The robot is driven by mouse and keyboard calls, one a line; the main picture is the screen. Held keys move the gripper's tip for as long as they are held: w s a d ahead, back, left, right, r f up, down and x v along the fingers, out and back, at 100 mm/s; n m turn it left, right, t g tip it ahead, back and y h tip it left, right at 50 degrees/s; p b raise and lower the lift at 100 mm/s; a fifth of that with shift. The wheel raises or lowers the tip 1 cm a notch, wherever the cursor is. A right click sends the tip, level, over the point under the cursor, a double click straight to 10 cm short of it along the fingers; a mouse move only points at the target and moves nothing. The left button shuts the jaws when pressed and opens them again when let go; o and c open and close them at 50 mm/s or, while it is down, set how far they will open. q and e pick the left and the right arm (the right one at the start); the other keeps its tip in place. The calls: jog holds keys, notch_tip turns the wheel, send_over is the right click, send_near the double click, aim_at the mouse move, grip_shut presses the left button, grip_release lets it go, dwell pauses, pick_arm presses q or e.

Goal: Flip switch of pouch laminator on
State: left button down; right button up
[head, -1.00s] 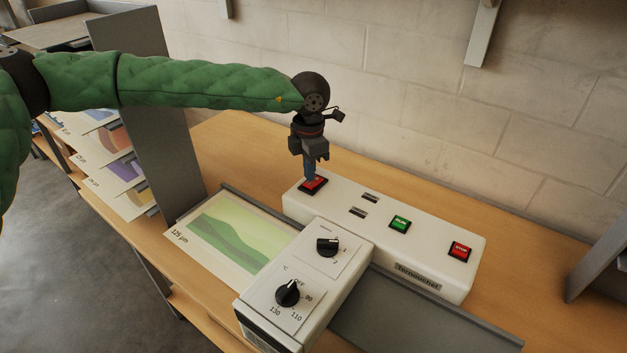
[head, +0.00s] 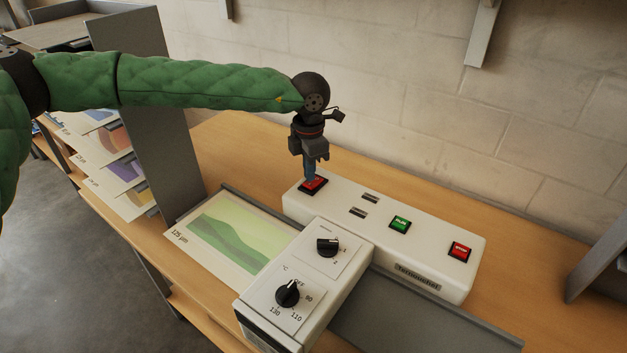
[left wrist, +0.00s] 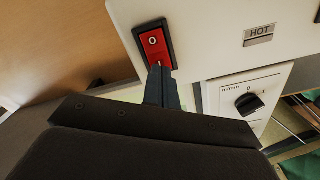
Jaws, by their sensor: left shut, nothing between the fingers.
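The white pouch laminator (head: 432,238) stands on the wooden bench. Its red rocker switch (head: 314,186) is at the left end of its top, and it also shows in the left wrist view (left wrist: 153,43) with an "O" mark on the end away from my fingers. My left gripper (head: 310,178) points down with its fingers shut and empty. Its fingertips (left wrist: 158,70) are at the near end of the rocker, touching or just above it; I cannot tell which. They cover part of that end. My right gripper is not in view.
A green RUN button (head: 400,223) and a red STOP button (head: 460,250) sit further right on the laminator. The front block has two black knobs (head: 288,293). A printed sheet (head: 228,232) lies on the left tray. A grey upright panel (head: 150,110) stands left.

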aim_at(310, 184)
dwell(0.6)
pick_arm(q)
jog(key=shift+f+b, duration=1)
dwell(0.6)
jog(key=shift+r, duration=3.5)
